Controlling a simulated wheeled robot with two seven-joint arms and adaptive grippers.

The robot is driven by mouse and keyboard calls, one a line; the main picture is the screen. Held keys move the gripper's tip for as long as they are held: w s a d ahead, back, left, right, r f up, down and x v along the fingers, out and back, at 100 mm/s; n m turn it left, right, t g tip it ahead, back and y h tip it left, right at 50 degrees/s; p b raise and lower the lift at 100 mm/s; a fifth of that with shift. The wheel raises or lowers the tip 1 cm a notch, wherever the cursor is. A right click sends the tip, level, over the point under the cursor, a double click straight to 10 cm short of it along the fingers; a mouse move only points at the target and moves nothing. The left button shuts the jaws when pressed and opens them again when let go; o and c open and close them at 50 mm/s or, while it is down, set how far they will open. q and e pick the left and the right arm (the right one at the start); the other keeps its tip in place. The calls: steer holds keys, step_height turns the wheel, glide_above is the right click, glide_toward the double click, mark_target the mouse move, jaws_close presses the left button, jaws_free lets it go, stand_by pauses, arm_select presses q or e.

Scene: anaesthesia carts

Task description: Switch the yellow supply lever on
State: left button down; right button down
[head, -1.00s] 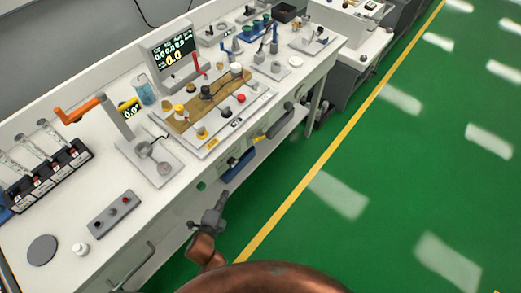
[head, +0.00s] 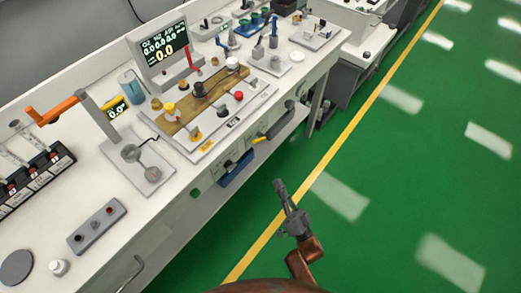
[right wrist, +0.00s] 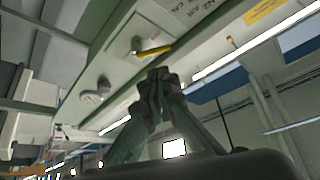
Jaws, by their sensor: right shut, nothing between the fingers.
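The yellow supply lever (head: 260,138) shows on the front face of the bench, beside a dark handle-like part. In the right wrist view a yellow lever (right wrist: 153,51) sticks out from a pale panel, just above my fingertips in the picture. My right gripper (head: 280,187) is shut and empty, over the green floor in front of the bench and apart from the lever. Its closed fingertips show in the right wrist view (right wrist: 158,76). My left gripper is not in view.
A blue part (head: 237,170) sits on the bench front, left of the yellow lever. The white bench top (head: 190,185) carries a monitor (head: 162,50), a wooden board (head: 180,122) and an orange-handled post (head: 98,117). The green floor (head: 400,190) to the right is clear.

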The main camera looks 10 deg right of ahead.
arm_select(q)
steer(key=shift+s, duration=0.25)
arm_select(e)
steer(key=shift+r, duration=0.25)
steer(key=shift+a, duration=0.1)
